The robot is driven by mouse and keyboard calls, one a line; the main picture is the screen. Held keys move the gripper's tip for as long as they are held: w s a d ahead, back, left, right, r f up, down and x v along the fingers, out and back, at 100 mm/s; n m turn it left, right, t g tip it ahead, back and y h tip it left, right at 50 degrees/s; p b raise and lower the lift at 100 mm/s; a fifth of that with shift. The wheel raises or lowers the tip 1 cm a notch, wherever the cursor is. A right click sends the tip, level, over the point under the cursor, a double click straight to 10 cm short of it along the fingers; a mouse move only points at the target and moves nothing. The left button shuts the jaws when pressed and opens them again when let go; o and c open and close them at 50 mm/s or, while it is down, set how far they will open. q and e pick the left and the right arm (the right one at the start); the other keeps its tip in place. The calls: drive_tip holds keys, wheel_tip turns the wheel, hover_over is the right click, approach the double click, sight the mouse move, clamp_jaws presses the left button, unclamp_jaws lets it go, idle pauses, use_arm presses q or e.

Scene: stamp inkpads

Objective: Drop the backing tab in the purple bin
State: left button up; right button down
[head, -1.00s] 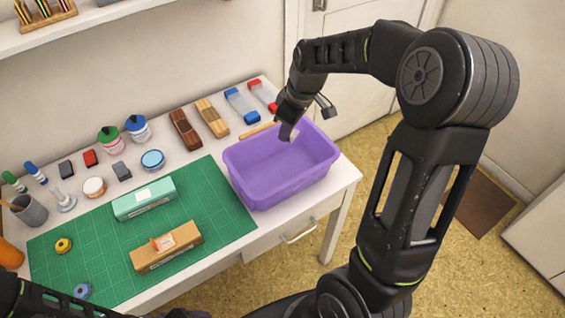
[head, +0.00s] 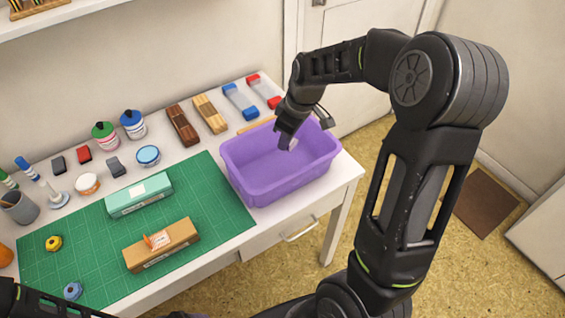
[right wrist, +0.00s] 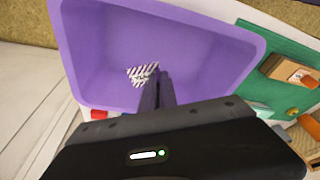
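The backing tab (right wrist: 142,74) is a small white piece with dark diagonal stripes. In the right wrist view it sticks out from the tips of my right gripper (right wrist: 157,88), whose fingers are close together on it.
The bin stands at the right end of the white table, next to a green cutting mat (head: 215,215). A teal box (head: 139,196) and a brown box (head: 162,246) lie on the mat. Ink bottles, wooden pieces and blue and red items line the back.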

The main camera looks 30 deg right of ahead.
drive_tip(key=c, duration=2.1)
unclamp_jaws()
drive_tip(key=o, duration=0.5)
drive_tip(key=v, duration=0.7)
drive_tip(key=shift+s+r, duration=0.1)
drive_tip(key=shift+r, duration=0.25)
